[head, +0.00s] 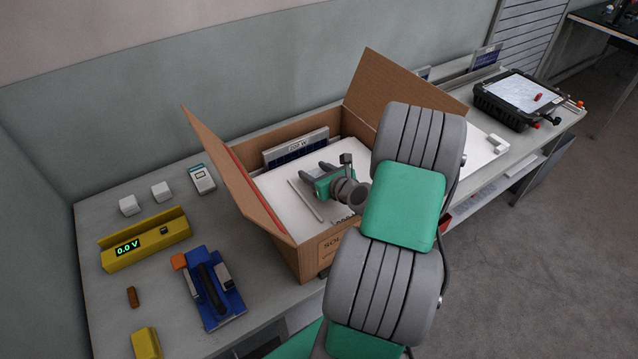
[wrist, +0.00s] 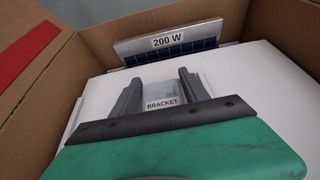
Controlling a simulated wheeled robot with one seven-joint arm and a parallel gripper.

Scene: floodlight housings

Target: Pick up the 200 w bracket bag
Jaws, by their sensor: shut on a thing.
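The bracket bag (wrist: 161,103) is a small clear bag with a label reading "BRACKET". In the wrist view it sits between the two dark fingers of my gripper (wrist: 159,82), which are shut on it. A panel marked "200 W" (wrist: 168,42) stands just behind the bag, inside the open cardboard box (head: 312,259). In the head view my gripper (head: 318,171) reaches down into this box, over a white surface (wrist: 88,86). The bag cannot be made out in the head view. I cannot tell whether the bag touches the white surface.
The box flaps stand open around my gripper. A yellow meter reading "0.0 V" (head: 146,240), a blue tool (head: 213,290), white cubes and a small handheld device (head: 202,178) lie on the bench to the left. A black-cased tablet (head: 522,97) lies at the right.

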